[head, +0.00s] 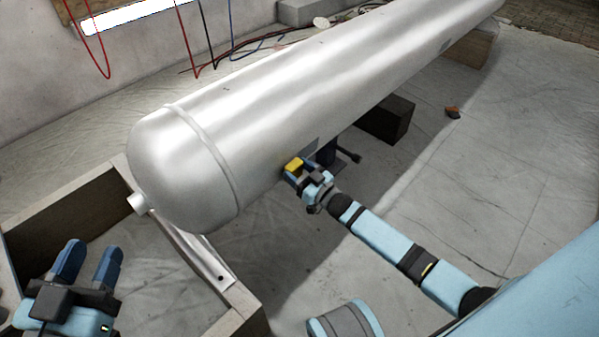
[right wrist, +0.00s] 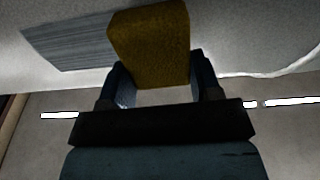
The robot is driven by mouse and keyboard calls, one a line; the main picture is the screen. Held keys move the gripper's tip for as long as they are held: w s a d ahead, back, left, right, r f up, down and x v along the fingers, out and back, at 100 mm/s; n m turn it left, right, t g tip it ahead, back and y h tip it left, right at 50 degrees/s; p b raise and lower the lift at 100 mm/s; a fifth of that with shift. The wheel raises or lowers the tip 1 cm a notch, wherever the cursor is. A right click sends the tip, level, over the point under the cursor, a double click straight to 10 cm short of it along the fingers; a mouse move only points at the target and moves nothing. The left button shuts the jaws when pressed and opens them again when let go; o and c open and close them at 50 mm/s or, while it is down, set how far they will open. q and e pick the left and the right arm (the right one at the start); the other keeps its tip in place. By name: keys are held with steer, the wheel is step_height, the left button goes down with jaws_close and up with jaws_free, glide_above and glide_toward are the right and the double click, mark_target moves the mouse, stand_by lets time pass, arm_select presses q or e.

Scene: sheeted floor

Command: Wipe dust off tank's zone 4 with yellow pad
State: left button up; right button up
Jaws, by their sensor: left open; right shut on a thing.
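The large silver tank (head: 250,120) lies on its side across the head view, its domed end at the left. My right gripper (head: 301,172) is at the tank's lower near side, shut on the yellow pad (head: 293,164). In the right wrist view the pad (right wrist: 150,45) sits between the two fingers (right wrist: 152,85). A grey striated patch (right wrist: 75,40) shows on the tank surface beside and behind the pad. I cannot tell whether the pad touches the tank. My left gripper (head: 87,262) is open and empty at the lower left, apart from the tank.
A wooden frame (head: 60,205) stands under the tank's domed end. A dark block (head: 388,118) and a wooden block (head: 470,47) are beneath the tank further along. Red and dark cables (head: 210,65) run behind the tank. Sheeted floor at right (head: 500,170) is mostly clear.

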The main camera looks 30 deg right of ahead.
steer(key=shift+w+a, duration=0.1)
steer(key=shift+w, duration=0.15)
